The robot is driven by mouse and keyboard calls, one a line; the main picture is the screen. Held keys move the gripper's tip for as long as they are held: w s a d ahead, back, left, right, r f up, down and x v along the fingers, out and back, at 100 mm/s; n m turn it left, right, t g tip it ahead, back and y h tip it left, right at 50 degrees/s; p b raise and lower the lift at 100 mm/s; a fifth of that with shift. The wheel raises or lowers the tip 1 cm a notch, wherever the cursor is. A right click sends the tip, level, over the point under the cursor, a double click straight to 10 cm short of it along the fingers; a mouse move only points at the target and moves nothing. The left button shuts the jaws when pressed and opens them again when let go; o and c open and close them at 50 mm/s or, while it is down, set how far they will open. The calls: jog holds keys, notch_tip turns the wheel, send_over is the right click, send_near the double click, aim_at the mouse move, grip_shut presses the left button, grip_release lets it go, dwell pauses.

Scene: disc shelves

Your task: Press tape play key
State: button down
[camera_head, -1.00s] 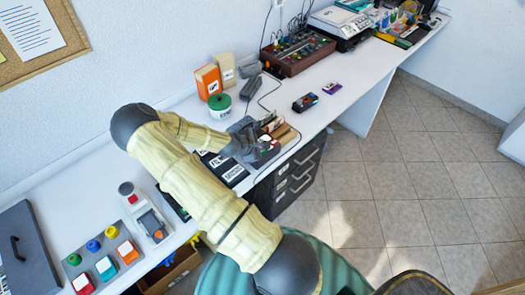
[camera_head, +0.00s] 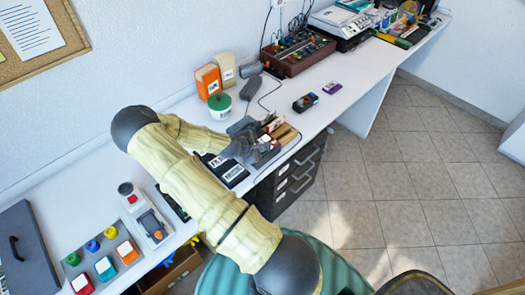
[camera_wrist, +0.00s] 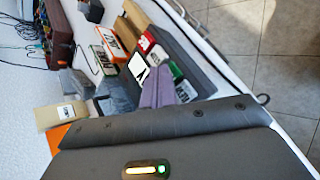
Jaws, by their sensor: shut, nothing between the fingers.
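A dark grey device (camera_wrist: 190,55) with a row of small keys lies near the table's front edge in the wrist view. I cannot read which one is marked play. In the head view the device (camera_head: 266,155) is partly hidden by my gripper (camera_head: 250,142). My gripper is shut and empty; its fingers (camera_wrist: 157,85) show beside the keys in the wrist view. I cannot tell whether they touch a key.
A green-lidded white tub (camera_head: 220,106) and an orange box (camera_head: 208,80) stand behind my gripper. Black lettered cases (camera_head: 230,172) lie left of the device. A red-brown mixer (camera_head: 298,52) is farther back. The table around the small dark gadget (camera_head: 305,102) is mostly clear.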

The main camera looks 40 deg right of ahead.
jog(key=shift+r+p, duration=0.75)
jog(key=shift+r, duration=0.1)
jog(key=shift+r, duration=0.1)
notch_tip(320, 180, up, 5)
jog(key=p, duration=0.4)
jog(key=shift+a, duration=0.1)
dwell(0.8)
